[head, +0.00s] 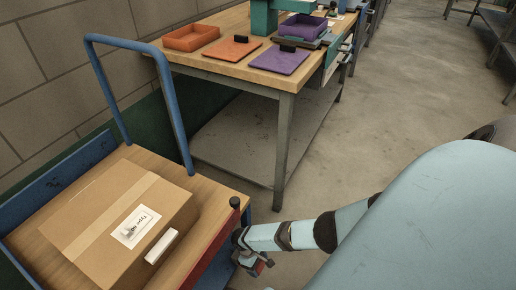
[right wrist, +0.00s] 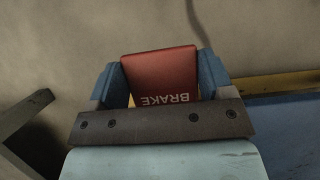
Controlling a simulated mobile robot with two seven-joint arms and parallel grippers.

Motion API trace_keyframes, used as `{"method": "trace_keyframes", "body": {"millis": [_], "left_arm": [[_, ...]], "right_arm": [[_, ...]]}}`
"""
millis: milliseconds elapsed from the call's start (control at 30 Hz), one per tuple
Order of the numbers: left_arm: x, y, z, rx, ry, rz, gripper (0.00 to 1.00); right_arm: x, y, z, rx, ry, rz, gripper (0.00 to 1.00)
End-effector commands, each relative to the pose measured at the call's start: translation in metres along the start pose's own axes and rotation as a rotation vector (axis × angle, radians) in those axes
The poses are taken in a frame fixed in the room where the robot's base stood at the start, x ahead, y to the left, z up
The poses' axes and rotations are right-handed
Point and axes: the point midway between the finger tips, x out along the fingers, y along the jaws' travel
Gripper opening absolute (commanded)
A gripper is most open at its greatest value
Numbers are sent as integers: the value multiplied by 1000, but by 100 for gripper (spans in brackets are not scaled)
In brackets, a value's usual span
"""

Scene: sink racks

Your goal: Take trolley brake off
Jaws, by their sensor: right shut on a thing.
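The trolley has a wooden deck (head: 215,190) and a blue frame with an upright blue handle (head: 172,110). It stands at the lower left of the head view. Its red brake pedal (right wrist: 160,72), lettered BRAKE, fills the middle of the right wrist view. My right gripper (head: 258,262) is low beside the trolley's near right corner. In the right wrist view its two blue fingers stand on either side of the pedal, shut on it. The lower part of the pedal is hidden behind the dark gripper plate. My left gripper is not in view.
A cardboard box (head: 125,220) with a white label sits on the deck. A red bar (head: 212,244) with a dark end runs along the deck's near side. A workbench (head: 285,88) with orange and purple trays stands behind. The floor to the right (head: 415,95) is clear.

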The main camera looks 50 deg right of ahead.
Motion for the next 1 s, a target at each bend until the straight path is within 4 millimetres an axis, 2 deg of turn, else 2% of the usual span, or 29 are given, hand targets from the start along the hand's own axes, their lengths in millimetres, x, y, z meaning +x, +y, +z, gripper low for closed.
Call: {"method": "trace_keyframes", "body": {"millis": [300,733,767,800,833,867,1000], "left_arm": [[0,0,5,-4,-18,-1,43],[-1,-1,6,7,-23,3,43],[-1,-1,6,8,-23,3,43],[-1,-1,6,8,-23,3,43],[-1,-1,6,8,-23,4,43],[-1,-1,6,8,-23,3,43],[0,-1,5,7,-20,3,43]], "right_arm": [[-7,-1,0,1,-96,-1,32],[-8,0,1,1,-107,0,32],[-8,0,1,1,-107,0,81],[-8,0,1,0,-107,0,90],[-8,0,1,0,-107,0,97],[-8,0,1,0,-107,0,100],[-8,0,1,0,-106,0,100]]}}
